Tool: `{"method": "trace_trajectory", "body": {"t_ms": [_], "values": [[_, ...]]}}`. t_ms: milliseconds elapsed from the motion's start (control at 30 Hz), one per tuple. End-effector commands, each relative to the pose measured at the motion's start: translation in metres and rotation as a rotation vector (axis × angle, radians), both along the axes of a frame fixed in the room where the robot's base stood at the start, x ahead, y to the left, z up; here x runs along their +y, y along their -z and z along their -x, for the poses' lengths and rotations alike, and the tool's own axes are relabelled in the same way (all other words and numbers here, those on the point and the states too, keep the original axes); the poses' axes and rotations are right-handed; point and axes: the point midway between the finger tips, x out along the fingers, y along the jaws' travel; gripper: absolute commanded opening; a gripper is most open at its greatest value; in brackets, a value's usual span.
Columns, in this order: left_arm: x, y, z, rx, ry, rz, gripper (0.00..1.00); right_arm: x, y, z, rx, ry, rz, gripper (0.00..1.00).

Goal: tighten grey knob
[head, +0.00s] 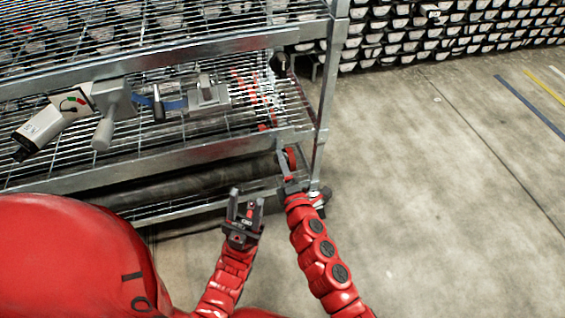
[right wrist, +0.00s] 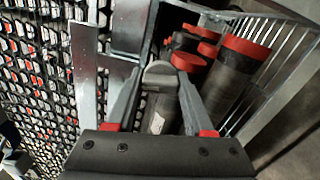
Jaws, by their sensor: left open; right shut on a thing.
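A grey rounded knob (right wrist: 160,74) sits on the end of a dark tube, between the fingers of my right gripper (right wrist: 159,78) in the right wrist view. The fingers close on its sides. In the head view my right gripper (head: 284,160) is at the shelf's lower right corner, beside a red-capped tube end (head: 291,158); the knob cannot be made out there. My left gripper (head: 247,207) is open and empty, in front of the lower shelf and apart from it.
Several red-capped tubes (right wrist: 245,47) lie beside the knob on a wire rack. A shelf post (head: 328,90) is close to my right gripper. The concrete floor (head: 440,190) at right is clear.

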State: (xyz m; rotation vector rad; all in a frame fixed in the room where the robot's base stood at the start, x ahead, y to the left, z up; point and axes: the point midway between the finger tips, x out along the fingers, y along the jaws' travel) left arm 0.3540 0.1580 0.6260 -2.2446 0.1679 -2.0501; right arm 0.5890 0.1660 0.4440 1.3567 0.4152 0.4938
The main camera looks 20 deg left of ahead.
Motion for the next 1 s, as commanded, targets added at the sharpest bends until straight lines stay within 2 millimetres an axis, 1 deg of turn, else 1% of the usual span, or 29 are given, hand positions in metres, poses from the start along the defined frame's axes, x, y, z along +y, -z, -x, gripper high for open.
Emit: {"method": "trace_trajectory", "body": {"t_ms": [200, 400, 900, 933, 1000], "values": [[0.0000, -0.0002, -0.0001, 0.000, 0.000, 0.000, 0.45, -0.0005, 0.0017, 0.0002, 0.068, 0.002, -0.094, 0.00], [-0.0001, -0.0004, -0.0001, 0.001, 0.000, 0.001, 0.45, -0.0004, 0.0018, 0.0004, 0.098, 0.002, -0.138, 0.00], [-0.0001, -0.0004, -0.0001, 0.001, 0.000, 0.001, 0.45, -0.0002, 0.0020, 0.0004, 0.108, 0.002, -0.154, 0.00], [-0.0001, -0.0004, -0.0001, 0.001, 0.000, 0.001, 0.45, -0.0002, 0.0020, 0.0004, 0.108, 0.002, -0.154, 0.54], [-0.0001, -0.0004, -0.0001, 0.001, 0.000, 0.001, 0.45, -0.0001, 0.0019, 0.0005, 0.109, 0.001, -0.153, 0.67]]}}
